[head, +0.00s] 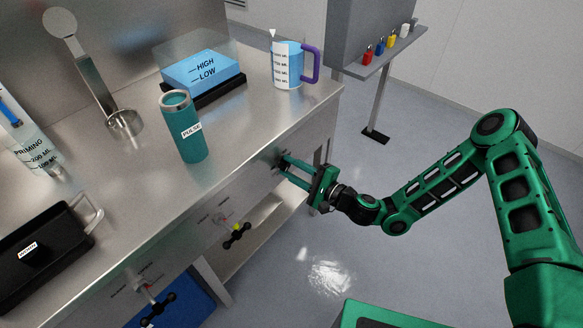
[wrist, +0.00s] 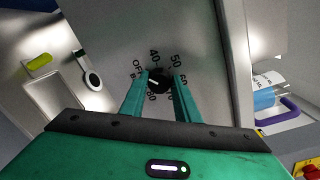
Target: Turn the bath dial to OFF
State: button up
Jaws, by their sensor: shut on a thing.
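The bath dial (wrist: 158,82) is a round black knob with a white pointer line, on the steel front panel. In the wrist view, OFF and numbers such as 40, 50 and 60 ring it. The pointer aims to the left, roughly towards the OFF side; its exact setting is hard to read. My gripper (wrist: 160,92) has its two green fingers on either side of the knob, shut on it. In the head view my gripper (head: 285,168) reaches the cabinet front below the counter edge, and the dial is mostly hidden by the fingers.
On the steel counter (head: 135,195) stand a teal PULSE tumbler (head: 186,130), a blue HIGH/LOW bath (head: 203,72) and a purple-handled jug (head: 288,66). Black-handled valves (head: 236,236) stick out of the front, left of my gripper. Open floor lies to the right.

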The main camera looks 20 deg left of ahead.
jog(key=shift+w+n, duration=0.1)
jog(key=shift+n, duration=0.4)
jog(key=o, duration=1)
jog(key=shift+o, duration=0.2)
jog(key=shift+d, duration=0.1)
jog(key=v, duration=1)
jog(key=shift+d, duration=0.3)
